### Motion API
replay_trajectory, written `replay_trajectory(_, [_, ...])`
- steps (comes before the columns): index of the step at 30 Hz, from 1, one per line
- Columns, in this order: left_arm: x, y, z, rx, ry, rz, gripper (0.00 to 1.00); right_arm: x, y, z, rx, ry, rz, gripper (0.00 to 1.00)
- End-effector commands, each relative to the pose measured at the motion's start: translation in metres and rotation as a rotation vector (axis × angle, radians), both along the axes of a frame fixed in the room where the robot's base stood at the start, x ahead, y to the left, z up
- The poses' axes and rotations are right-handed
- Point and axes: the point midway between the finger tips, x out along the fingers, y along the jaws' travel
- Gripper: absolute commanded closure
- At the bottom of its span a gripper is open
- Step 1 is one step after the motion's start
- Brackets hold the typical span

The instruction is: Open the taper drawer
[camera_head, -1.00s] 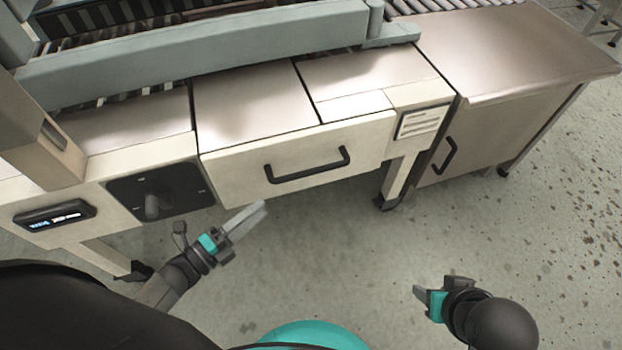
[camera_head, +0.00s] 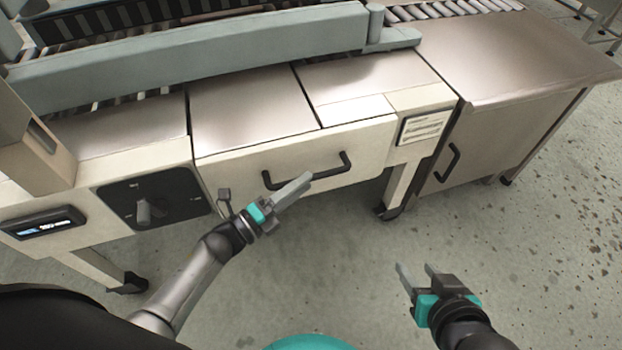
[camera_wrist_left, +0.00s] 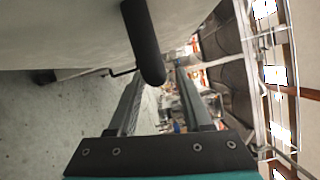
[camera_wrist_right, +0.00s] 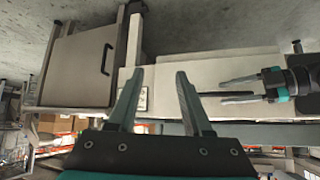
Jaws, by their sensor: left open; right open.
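The taper drawer (camera_head: 362,150) is a cream front panel with a black bar handle (camera_head: 335,172), under the steel top of the machine. The drawer front looks flush with the frame. My left gripper (camera_head: 297,186) is open and right at the handle, covering part of it in the head view. In the left wrist view the handle (camera_wrist_left: 145,45) reaches down between the two open fingers (camera_wrist_left: 158,100). I cannot tell whether they touch it. My right gripper (camera_head: 418,275) is open and empty over the floor, away from the drawer. The drawer (camera_wrist_right: 190,75) also shows in the right wrist view.
A black knob panel (camera_head: 153,200) and a small display (camera_head: 42,222) are left of the drawer. A steel cabinet (camera_head: 490,140) with its own black handle stands to the right. The floor (camera_head: 530,270) in front is clear.

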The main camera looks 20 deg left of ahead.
Motion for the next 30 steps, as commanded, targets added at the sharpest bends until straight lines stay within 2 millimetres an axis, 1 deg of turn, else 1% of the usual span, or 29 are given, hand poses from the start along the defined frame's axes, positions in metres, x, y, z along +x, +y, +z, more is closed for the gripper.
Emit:
replay_trajectory(1, [0.006,-0.004,0.0,0.001,-0.003,0.0,0.5,0.001,0.003,-0.002,0.011,-0.019,0.005,0.5])
replay_trajectory(3, [0.012,-0.008,0.0,0.001,-0.003,0.0,0.5,0.004,0.008,-0.001,0.026,-0.049,0.008,0.5])
replay_trajectory(9, [0.023,-0.016,0.002,-0.001,0.0,0.0,0.5,0.008,0.015,0.0,0.055,-0.106,0.016,0.5])
replay_trajectory(21, [0.026,-0.018,0.002,0.001,0.001,0.0,0.5,0.01,0.017,0.002,0.064,-0.124,0.018,0.5])
replay_trajectory(30, [0.026,-0.018,0.002,0.001,0.001,0.0,0.84,0.01,0.017,0.002,0.063,-0.123,0.017,0.5])
